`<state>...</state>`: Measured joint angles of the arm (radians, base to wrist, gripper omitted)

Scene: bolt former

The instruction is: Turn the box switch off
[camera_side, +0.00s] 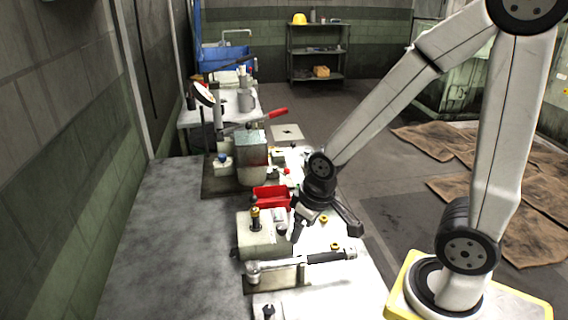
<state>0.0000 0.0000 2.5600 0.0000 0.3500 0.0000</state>
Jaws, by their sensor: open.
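My gripper (323,229) is open and empty, pointing down over the front part of the workbench. Its dark fingers are spread, the left one close to a pale block (258,237) with a brass-and-black post. A small pale box with a dark and blue knob (223,162) stands on the dark plate at the left, further back, apart from my gripper. It may be the box switch, but it is too small to tell, and its on or off state cannot be read.
A grey machine block (250,147) with a red-handled lever (268,115) stands behind my gripper. A red bin (271,196) lies between them. A torque wrench (300,261) rests across a holder in front. The bench's left side (163,240) is clear.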

